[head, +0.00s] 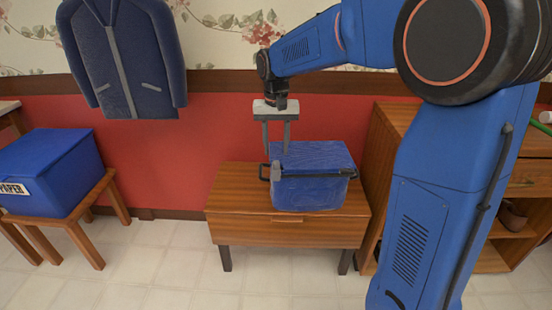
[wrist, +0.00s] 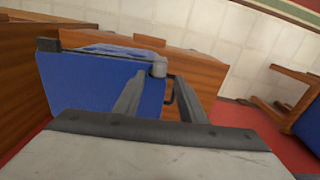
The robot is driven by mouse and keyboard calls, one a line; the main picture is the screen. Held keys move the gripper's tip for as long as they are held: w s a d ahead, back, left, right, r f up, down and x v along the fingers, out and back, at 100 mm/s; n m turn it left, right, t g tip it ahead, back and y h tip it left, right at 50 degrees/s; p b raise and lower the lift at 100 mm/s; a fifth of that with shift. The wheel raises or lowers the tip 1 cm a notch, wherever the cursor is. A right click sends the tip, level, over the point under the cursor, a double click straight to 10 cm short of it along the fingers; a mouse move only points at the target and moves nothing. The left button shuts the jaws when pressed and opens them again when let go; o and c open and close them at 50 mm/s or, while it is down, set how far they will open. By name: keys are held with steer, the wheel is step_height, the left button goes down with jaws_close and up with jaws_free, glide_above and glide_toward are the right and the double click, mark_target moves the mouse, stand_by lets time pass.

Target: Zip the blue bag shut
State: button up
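The blue bag (head: 312,178) stands upright on a low wooden bench. A dark bar with a grey block (head: 276,172) at its left end runs along the bag's upper front side. In the wrist view the fingers (wrist: 160,95) reach toward the grey block. Nothing visible is held between them. I cannot tell whether a finger touches the block or the bag.
The wooden bench (head: 230,205) has bare room left of the bag. A wooden cabinet (head: 385,150) stands close on the right, partly behind my arm. A blue box (head: 45,170) sits on a stool at far left. A blue jacket (head: 122,60) hangs on the wall.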

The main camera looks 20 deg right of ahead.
mark_target(277, 162)
steer(key=shift+f, duration=2.4)
steer(key=shift+c, duration=0.7)
steer(key=shift+d, duration=0.1)
jaws_close()
